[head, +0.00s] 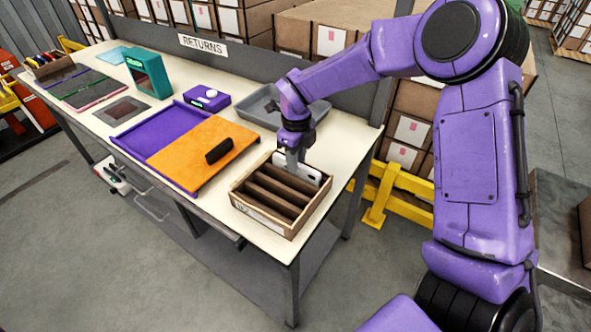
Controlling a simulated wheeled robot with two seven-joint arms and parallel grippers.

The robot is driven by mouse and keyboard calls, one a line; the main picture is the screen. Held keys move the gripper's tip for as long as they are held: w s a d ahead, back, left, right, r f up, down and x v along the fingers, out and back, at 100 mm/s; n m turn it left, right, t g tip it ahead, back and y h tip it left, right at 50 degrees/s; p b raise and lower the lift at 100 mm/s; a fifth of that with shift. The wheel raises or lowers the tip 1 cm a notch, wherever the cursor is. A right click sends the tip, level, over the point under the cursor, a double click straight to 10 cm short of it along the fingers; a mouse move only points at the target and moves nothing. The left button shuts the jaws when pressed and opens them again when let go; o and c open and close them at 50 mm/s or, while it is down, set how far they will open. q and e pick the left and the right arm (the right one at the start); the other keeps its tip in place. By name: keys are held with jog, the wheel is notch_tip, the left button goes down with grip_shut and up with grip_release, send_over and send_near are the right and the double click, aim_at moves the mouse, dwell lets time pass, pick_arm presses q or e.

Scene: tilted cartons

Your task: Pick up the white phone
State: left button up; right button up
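The white phone (309,173) stands on edge in the rear slot of a wooden divided carton (262,219) at the table's right front corner. Its upper part shows above the dividers, and its lower part is hidden in the slot. My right gripper (292,163) points down from above, with its fingers at the phone's upper edge, left of its middle. The fingers overlap the phone in the picture. I cannot tell whether they are closed on it or only around it. My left gripper is not in view.
The carton's front slots look empty. Left of it lie an orange board (192,170) with a dark block (219,151) and a purple tray (150,135). A grey tray (262,113) lies behind my gripper. A purple device (207,97) and teal box (149,75) stand farther back.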

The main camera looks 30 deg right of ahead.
jog(key=shift+f, duration=0.6)
grip_shut()
jog(key=shift+r, duration=0.15)
